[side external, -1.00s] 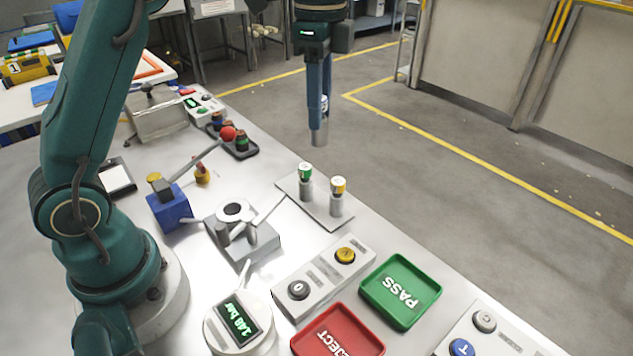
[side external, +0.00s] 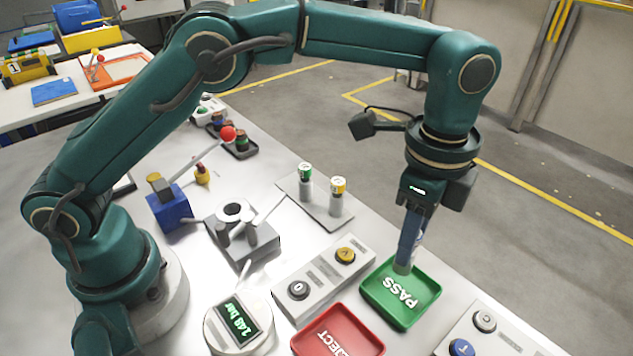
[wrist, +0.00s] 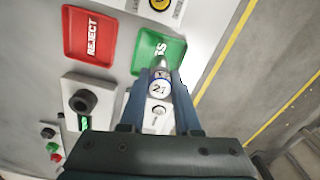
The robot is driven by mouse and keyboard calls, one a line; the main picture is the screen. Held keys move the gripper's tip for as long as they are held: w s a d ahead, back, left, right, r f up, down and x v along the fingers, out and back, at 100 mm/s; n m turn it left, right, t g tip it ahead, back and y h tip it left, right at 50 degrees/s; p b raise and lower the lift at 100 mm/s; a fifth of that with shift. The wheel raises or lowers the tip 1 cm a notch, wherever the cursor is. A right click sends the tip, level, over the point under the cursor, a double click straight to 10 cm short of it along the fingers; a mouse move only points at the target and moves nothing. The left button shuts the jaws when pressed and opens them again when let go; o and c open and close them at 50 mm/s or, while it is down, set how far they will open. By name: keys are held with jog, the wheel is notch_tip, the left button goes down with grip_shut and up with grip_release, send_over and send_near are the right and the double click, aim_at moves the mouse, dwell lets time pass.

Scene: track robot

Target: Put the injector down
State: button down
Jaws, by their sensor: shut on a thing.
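My gripper (side external: 405,258) points down over the far part of the green PASS tray (side external: 378,297). In the wrist view my gripper (wrist: 160,88) is shut on the injector (wrist: 160,88), a metal piece with a white cap marked 2. The injector's tip reaches over the green tray (wrist: 141,60). In the side view the fingers mostly hide the injector, and I cannot tell whether its tip touches the tray floor. No other thing shows in the green tray. The red REJECT tray (side external: 340,325) is beside it and looks empty; it also shows in the wrist view (wrist: 106,38).
A button box (side external: 322,272) lies left of the green tray, and another box with buttons (side external: 490,335) at the front right. A plate (side external: 318,212) bears two capped injectors, green and yellow. A round gauge (side external: 240,325) reads about 148 bar. The bench edge runs close behind the green tray.

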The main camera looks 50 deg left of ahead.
aim_at(414, 254)
jog(key=shift+d+f, duration=0.45)
jog(key=shift+d, duration=0.05)
jog(key=shift+f, duration=1.85)
jog(key=shift+f, duration=0.1)
jog(key=c, duration=0.6)
grip_release()
